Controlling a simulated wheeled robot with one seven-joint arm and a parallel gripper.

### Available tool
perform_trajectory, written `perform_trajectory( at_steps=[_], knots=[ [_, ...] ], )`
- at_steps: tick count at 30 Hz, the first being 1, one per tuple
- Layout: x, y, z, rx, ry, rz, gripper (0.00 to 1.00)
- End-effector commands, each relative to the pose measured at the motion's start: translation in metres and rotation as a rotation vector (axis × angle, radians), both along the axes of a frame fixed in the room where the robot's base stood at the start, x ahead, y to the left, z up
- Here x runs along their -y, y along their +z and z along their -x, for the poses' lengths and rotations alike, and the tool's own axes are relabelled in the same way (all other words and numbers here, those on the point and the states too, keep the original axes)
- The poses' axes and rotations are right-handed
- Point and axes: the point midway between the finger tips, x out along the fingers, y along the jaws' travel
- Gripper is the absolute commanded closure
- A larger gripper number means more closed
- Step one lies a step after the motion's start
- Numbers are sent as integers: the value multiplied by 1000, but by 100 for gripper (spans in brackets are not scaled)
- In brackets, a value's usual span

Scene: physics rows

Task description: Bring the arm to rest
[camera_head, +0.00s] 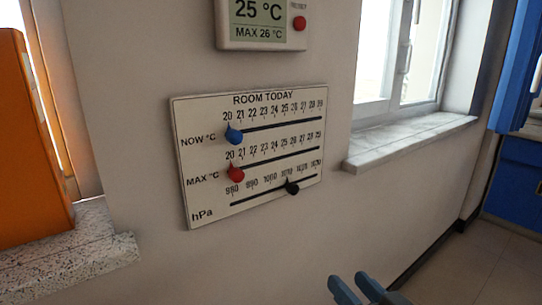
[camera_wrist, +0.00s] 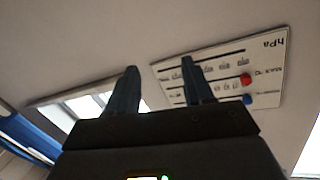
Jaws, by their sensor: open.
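My gripper (camera_head: 350,284) shows at the bottom edge of the head view, below and to the right of a white wall board titled ROOM TODAY (camera_head: 203,158). Its two blue-grey fingers are apart with nothing between them. In the wrist view my gripper (camera_wrist: 160,68) is also open and empty, and the board (camera_wrist: 268,62) appears upside down behind and beside the right finger. The fingers look clear of the board in the head view. The rest of my arm is out of the head view.
The board has a blue knob (camera_head: 234,135) and a red knob (camera_head: 236,173) near 20, and a black knob (camera_head: 292,187) on the hPa row. Above hangs a display (camera_head: 262,18) reading 25 °C, MAX 26 °C. A window sill (camera_head: 405,143) juts out right; an orange object (camera_head: 30,150) stands left.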

Motion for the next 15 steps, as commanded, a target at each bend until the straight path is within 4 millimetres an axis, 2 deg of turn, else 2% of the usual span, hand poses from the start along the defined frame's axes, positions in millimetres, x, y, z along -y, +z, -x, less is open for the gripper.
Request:
perform_trajectory(
  at_steps=[1,7,10,15],
  knots=[
    [4,-10,19,-23,-28,2,48],
    [24,-39,89,-71,-139,21,48],
    [33,-46,126,-91,-186,41,48],
    [47,-48,189,-115,-250,80,48]
  ],
)
